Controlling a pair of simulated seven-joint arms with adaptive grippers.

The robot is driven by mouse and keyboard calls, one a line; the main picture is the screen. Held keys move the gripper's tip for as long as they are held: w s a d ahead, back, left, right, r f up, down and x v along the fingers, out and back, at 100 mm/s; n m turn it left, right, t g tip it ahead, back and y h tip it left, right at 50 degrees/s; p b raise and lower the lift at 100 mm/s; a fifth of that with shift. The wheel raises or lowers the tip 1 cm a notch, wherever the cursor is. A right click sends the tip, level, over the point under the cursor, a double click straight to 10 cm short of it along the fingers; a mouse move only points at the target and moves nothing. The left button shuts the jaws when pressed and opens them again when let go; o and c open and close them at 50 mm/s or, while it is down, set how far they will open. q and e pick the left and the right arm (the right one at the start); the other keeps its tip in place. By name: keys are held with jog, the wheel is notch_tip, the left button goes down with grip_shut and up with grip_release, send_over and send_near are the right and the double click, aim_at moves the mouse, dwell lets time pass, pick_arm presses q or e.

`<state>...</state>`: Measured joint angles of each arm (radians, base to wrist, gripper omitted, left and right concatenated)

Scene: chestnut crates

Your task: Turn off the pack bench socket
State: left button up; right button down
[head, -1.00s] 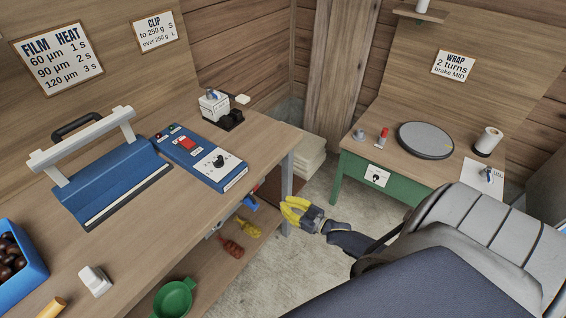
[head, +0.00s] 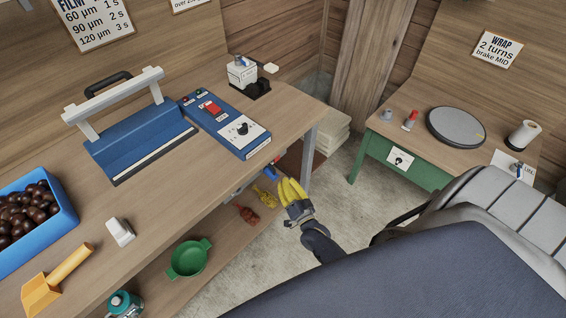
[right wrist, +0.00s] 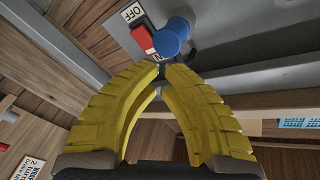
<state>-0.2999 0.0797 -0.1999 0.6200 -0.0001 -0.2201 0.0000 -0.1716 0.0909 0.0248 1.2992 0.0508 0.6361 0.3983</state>
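A grey socket box (right wrist: 205,35) under the bench edge carries a red rocker switch (right wrist: 142,39) and a round blue plug (right wrist: 170,38). An OFF label (right wrist: 132,12) sits at one end of the switch; a second label at the other end is mostly hidden. Which way the switch is pressed I cannot tell. In the head view the blue plug (head: 271,170) shows just below the bench's front edge. My right gripper (right wrist: 163,70), with yellow fingers, has its tips together, empty, close to the switch and plug and apart from them. It also shows in the head view (head: 290,184). My left gripper is out of view.
The pack bench (head: 190,190) holds a blue sealer (head: 140,140), a control box (head: 225,122) and a blue crate of chestnuts (head: 66,212). Its lower shelf holds a green colander (head: 189,259). A green wrap table (head: 405,165) stands right; floor lies between.

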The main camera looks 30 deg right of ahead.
jog(key=shift+s+d+f+m+g+h, duration=0.4)
jog(key=shift+m+h, duration=0.7)
jog(key=shift+m, duration=1.4)
jog(key=shift+s+f+m+g+h, duration=0.15)
jog(key=shift+s+m+g+h, duration=0.55)
jog(key=shift+m, duration=1.8)
jog(key=shift+s+d+f+m+g+h, duration=0.1)
jog(key=shift+d+f+m+g+h, duration=0.35)
jog(key=shift+m+h, duration=1.55)
jog(key=shift+w+a+r+m+y, duration=0.1)
jog(key=shift+a+r+m+y, duration=0.1)
jog(key=shift+m+y, duration=0.3)
jog(key=w+a+x, duration=0.1)
jog(key=a+x, duration=0.1)
jog(key=x, duration=1)
jog(key=shift+w, duration=0.4)
jog(key=shift+f, duration=0.15)
